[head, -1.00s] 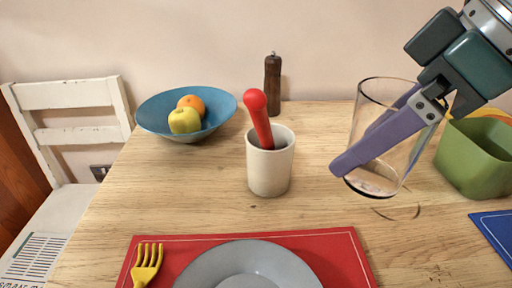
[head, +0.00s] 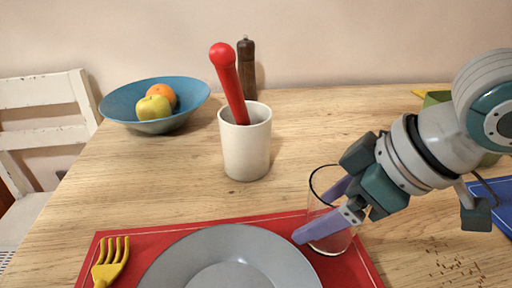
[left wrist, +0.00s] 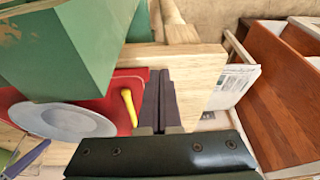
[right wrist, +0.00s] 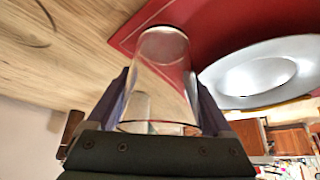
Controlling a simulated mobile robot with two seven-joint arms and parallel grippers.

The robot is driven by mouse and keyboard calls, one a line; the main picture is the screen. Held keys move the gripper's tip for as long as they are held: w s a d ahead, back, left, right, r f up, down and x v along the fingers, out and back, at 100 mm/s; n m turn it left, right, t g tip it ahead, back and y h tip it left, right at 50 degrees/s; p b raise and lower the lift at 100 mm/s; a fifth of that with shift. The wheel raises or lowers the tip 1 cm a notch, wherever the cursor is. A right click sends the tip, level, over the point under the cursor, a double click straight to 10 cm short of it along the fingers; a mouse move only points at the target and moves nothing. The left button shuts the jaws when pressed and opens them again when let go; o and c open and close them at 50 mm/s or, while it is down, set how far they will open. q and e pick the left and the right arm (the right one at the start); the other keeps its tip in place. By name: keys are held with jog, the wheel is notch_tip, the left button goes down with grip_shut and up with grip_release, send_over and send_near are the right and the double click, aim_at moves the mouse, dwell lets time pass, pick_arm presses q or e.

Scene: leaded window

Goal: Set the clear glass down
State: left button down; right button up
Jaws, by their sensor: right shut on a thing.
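The clear glass (head: 334,238) is upright at the right end of the red placemat (head: 370,272), beside the grey plate (head: 168,262). My right gripper (head: 318,214) is shut around its sides. In the right wrist view the glass (right wrist: 160,85) stands between both fingers, its base seen against the red mat. I cannot tell whether the base touches the mat. My left gripper (left wrist: 160,98) shows only in the left wrist view, its fingers together with nothing between them, off the table's edge.
A white cup (head: 246,150) with a red-handled pestle (head: 228,82) stands behind the mat. A yellow fork (head: 111,262) lies left of the plate. A blue bowl (head: 120,104) of fruit and a pepper mill (head: 247,68) stand farther back. Dark crumbs (head: 455,268) lie at right.

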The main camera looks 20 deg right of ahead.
jog(key=shift+f, duration=0.1)
jog(key=o, duration=1.4)
jog(key=shift+c, duration=0.2)
pick_arm(q)
notch_tip(320, 180, up, 4)
jog(key=p, duration=0.4)
jog(key=shift+r, duration=0.25)
pick_arm(e)
jog(key=v, duration=1.2)
jog(key=shift+r, duration=0.2)
jog(key=shift+w, duration=0.1)
